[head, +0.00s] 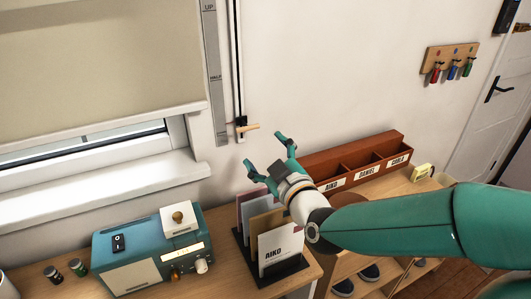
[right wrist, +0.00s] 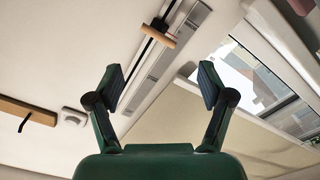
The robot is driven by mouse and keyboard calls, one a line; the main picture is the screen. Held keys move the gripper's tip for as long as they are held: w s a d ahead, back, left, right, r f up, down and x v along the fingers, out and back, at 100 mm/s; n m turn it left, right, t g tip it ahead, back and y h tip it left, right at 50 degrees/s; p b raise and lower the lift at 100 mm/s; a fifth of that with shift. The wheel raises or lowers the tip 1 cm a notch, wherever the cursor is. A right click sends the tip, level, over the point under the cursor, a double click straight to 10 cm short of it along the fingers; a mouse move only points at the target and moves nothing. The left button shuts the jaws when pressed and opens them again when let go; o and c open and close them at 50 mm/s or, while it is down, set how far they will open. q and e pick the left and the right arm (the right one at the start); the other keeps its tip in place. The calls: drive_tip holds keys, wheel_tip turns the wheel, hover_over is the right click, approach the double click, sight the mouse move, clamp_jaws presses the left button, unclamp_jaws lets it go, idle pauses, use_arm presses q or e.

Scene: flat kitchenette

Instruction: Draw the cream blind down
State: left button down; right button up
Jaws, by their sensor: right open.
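The cream blind (head: 95,65) covers the upper part of the window in the head view, and a strip of glass (head: 95,143) shows below its bottom bar. Right of it, a dark vertical track (head: 237,60) runs down the wall, with a wooden handle (head: 248,127) at its lower end. My right gripper (head: 268,157) is open and empty, below and slightly right of the handle, apart from it. In the right wrist view, the handle (right wrist: 157,33) lies beyond the open fingers (right wrist: 160,88), and the blind (right wrist: 190,128) shows too. My left gripper is not in view.
A grey scale strip (head: 214,75) marked UP and HALF stands between track and blind. Below are a teal radio (head: 150,255), a file rack (head: 275,270) and a red-brown box (head: 345,162). Key hooks (head: 450,62) hang at right. The wall around the handle is clear.

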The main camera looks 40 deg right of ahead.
sight(246, 125)
drive_tip(key=shift+o, duration=0.4)
drive_tip(key=w+d+n+p, duration=0.1)
drive_tip(key=w+n, duration=0.3)
drive_tip(key=n, duration=0.6)
drive_tip(key=w+d+n+p, duration=0.1)
drive_tip(key=w+n, duration=0.3)
drive_tip(key=n, duration=0.7)
drive_tip(key=w+d+n+p, duration=0.1)
drive_tip(key=w+n, duration=0.3)
drive_tip(key=n, duration=0.6)
drive_tip(key=shift+n, duration=0.3)
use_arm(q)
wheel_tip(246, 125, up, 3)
use_arm(e)
drive_tip(key=shift+s, duration=0.1)
